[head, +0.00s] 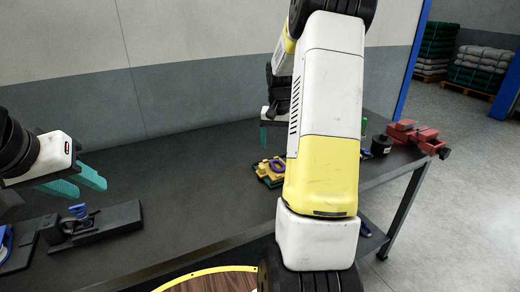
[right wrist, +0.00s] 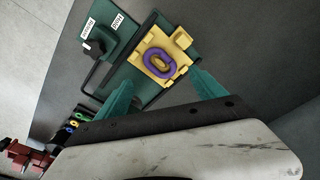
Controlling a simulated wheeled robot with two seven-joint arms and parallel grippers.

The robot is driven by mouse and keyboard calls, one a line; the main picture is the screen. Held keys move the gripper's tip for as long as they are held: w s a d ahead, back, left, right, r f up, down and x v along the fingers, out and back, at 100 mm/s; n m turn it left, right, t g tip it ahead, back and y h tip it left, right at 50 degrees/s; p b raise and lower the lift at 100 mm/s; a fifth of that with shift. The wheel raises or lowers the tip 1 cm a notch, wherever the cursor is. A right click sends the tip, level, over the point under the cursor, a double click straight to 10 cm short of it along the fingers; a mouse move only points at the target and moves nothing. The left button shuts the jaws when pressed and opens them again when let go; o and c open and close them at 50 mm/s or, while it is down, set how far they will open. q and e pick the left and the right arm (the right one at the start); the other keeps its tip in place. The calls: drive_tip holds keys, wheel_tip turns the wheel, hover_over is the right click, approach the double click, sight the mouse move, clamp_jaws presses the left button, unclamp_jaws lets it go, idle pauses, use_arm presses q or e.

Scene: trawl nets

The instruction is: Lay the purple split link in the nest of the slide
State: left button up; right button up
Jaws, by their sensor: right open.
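The purple split link (right wrist: 160,62) lies flat on the yellow slide (right wrist: 183,40) in the right wrist view, around its middle. I cannot tell if it is fully seated in the nest. In the head view the link (head: 276,164) and the slide (head: 265,176) are small and partly behind my right arm. My right gripper (right wrist: 161,81) is open and empty, its teal fingers spread either side of the slide's near edge, apart from the link. My left gripper (head: 82,184) is open and empty, well away at the left.
The slide sits on a green base (right wrist: 121,46) with a black knob (right wrist: 95,47) and labels. A holder with coloured rings (right wrist: 74,122) and a red vise (head: 416,136) are nearby. A black fixture with a blue handle (head: 96,228) stands at left. The table's middle is clear.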

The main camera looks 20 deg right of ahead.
drive_tip(key=s+a+r+n+t, duration=0.2)
drive_tip(key=s+a+r, duration=0.4)
drive_tip(key=r, duration=0.5)
drive_tip(key=s+a+r+n+t+y, duration=0.1)
drive_tip(key=s+a+r+n, duration=0.1)
drive_tip(key=s+a, duration=0.5)
drive_tip(key=s+a+r+n+t+y, duration=0.1)
drive_tip(key=s+a+r+n+t, duration=0.1)
drive_tip(key=s+a, duration=0.6)
drive_tip(key=s, duration=0.4)
drive_tip(key=shift+r+n+y, duration=0.2)
drive_tip(key=shift+n+y, duration=0.1)
drive_tip(key=shift+y, duration=0.1)
drive_tip(key=shift+a, duration=0.1)
